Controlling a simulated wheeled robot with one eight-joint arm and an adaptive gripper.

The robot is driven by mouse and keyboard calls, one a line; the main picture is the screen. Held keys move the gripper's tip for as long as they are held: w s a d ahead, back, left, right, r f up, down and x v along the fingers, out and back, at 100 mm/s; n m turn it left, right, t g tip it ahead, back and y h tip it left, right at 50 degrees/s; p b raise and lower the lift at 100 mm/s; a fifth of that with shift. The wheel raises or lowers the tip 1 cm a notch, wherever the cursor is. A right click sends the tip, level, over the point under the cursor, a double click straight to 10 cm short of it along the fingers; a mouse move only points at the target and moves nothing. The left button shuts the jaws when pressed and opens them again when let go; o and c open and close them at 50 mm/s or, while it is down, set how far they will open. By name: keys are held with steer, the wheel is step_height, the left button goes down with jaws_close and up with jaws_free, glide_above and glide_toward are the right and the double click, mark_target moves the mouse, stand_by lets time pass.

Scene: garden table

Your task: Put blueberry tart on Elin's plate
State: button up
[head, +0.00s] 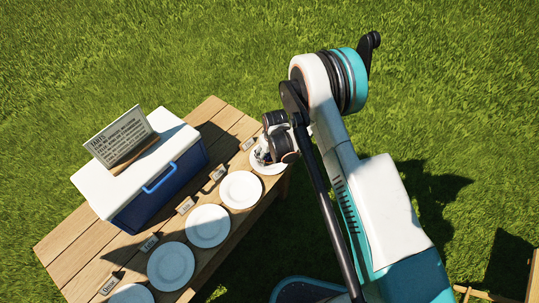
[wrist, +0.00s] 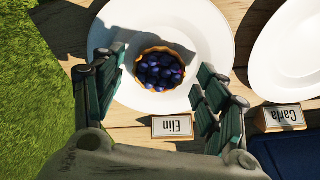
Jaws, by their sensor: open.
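The blueberry tart (wrist: 160,70) has a golden crust and dark blue berries. It sits on a round white plate (wrist: 205,30) in the wrist view, a little below the plate's middle. The name card beside that plate reads Elin (wrist: 172,126). My gripper (wrist: 165,88) is open, with one finger on each side of the tart and gaps between fingers and crust. In the head view my gripper (head: 272,155) is over the plate at the table's far right end. It hides most of that plate (head: 281,168), and the tart cannot be seen there.
Carla's plate (wrist: 290,60) is empty, with its card (wrist: 280,118) beside it. Several empty white plates (head: 208,226) line the wooden table's (head: 72,245) near edge. A blue cooler (head: 160,190) with a white lid stands behind them, bearing a sign (head: 118,135). Grass surrounds the table.

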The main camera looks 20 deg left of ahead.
step_height(320, 180, up, 11)
steer(key=s+d+p, duration=0.1)
steer(key=p, duration=0.2)
steer(key=shift+d+r, duration=0.15)
steer(key=shift+s, duration=0.1)
